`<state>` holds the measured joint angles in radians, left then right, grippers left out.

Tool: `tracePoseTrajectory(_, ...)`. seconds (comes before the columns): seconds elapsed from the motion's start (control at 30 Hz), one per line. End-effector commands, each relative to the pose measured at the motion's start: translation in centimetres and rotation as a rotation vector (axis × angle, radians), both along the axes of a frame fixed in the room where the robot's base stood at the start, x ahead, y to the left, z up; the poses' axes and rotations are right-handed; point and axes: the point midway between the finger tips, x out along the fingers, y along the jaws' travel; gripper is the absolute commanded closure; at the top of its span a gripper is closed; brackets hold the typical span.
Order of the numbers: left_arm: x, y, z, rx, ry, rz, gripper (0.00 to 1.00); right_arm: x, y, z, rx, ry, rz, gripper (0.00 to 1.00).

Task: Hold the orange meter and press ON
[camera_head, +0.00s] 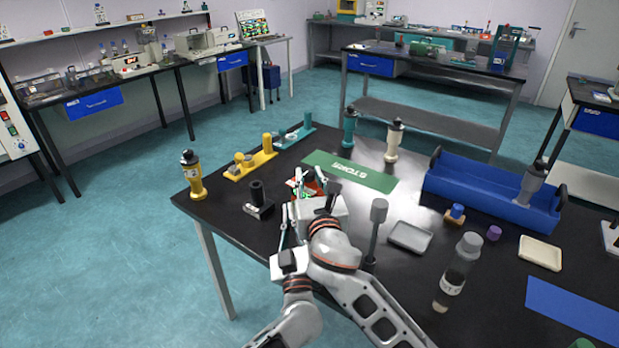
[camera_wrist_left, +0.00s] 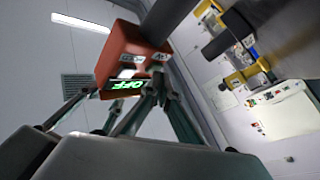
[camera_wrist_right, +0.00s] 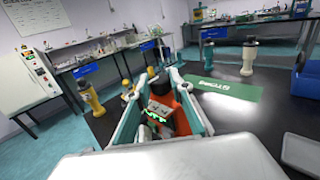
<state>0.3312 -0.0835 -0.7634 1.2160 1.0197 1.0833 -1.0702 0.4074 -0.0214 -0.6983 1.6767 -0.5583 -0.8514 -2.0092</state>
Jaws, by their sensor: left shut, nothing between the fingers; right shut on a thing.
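The orange meter (camera_head: 308,186) is held above the dark bench, and its green display reads OFF in the left wrist view (camera_wrist_left: 128,83). My right gripper (camera_head: 317,186) is shut on it; in the right wrist view its fingers lie along both sides of the meter (camera_wrist_right: 162,108). My left gripper (camera_head: 288,210) is lower, shut and empty. In the left wrist view its fingertips (camera_wrist_left: 150,82) are close to the meter's face beside the display. I cannot tell whether they touch it. The ON button cannot be made out.
A black-topped holder (camera_head: 258,200) and a yellow bottle (camera_head: 193,176) stand on the left of the bench. A green mat (camera_head: 350,171) lies behind the grippers. A grey post (camera_head: 376,225), grey tray (camera_head: 410,237) and clear bottle (camera_head: 457,275) stand to the right, before a blue crate (camera_head: 480,200).

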Motion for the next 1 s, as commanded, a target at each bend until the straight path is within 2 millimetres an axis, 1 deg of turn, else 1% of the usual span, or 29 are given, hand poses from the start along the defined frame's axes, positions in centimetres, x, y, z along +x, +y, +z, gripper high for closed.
tracePoseTrajectory(0.4, 0.2, -0.1, -0.1, 0.001, 0.001, 0.0, 1.0, 0.0, 0.0, -0.1, 0.0, 0.002, 0.0, 1.0)
tracePoseTrajectory(0.73, -0.9, 0.6, 0.0, 0.0, 0.001, 0.0, 1.0, 0.0, 0.0, -0.1, 0.0, 0.002, 0.001, 1.0)
tracePoseTrajectory(1.0, -0.9, 0.7, 0.0, 0.001, 0.0, 0.0, 1.0, 0.0, 0.0, -0.1, 0.0, 0.002, 0.001, 1.0)
